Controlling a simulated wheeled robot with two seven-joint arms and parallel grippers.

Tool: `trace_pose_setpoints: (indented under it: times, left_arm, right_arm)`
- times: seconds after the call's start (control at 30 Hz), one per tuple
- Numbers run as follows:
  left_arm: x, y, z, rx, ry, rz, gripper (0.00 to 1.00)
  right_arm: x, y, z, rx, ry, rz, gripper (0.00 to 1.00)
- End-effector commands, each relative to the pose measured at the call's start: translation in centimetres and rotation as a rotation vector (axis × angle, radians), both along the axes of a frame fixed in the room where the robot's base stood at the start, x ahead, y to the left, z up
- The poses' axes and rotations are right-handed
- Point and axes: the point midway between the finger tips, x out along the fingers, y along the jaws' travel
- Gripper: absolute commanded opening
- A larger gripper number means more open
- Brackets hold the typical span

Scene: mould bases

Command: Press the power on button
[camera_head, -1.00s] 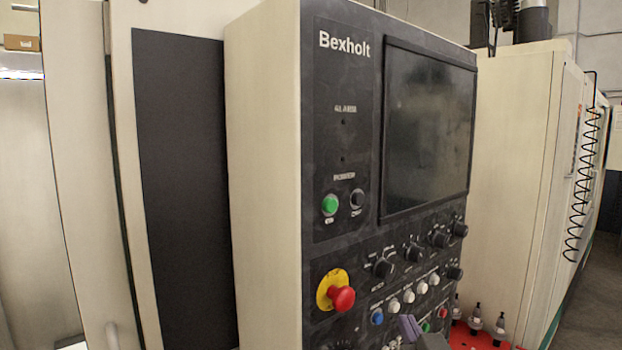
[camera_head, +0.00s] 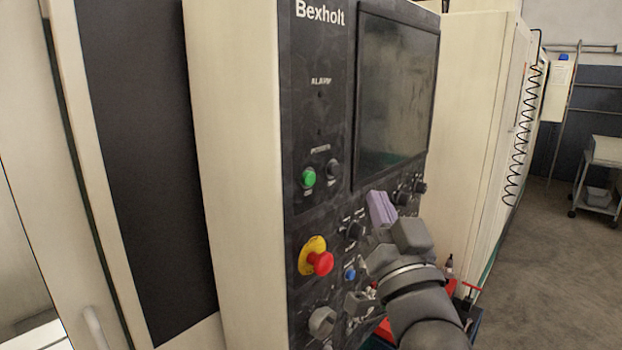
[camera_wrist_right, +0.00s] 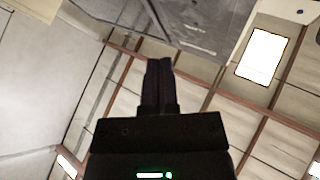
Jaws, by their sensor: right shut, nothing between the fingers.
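The green power on button (camera_head: 308,177) sits on the dark control panel (camera_head: 306,120) of the Bexholt machine, under the POWER label. A black button (camera_head: 333,168) is just to its right. My right gripper (camera_head: 381,207) is shut and empty, in front of the panel's lower right part. It is below and to the right of the green button, apart from it. In the right wrist view the closed fingers (camera_wrist_right: 158,85) point up the picture. The green button cannot be made out there. My left gripper is not in view.
A red emergency stop (camera_head: 320,262) on a yellow base sticks out below the green button. Knobs and a blue button (camera_head: 350,273) are nearby, partly behind my right arm. A dark screen (camera_head: 397,92) fills the upper right. A cart (camera_head: 600,170) stands far right.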

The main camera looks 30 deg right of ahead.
Motion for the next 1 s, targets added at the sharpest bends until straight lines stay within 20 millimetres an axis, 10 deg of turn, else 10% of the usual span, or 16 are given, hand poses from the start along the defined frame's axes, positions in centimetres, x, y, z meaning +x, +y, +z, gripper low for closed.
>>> trace_pose_setpoints:
  times: [0.5,1.0]
  left_arm:
    - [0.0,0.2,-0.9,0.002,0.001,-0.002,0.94]
    - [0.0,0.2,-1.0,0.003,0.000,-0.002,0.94]
  right_arm:
    - [6.5,2.7,-0.1,0.000,0.000,0.001,0.00]
    - [7.3,3.1,0.0,-0.002,0.001,0.001,0.00]
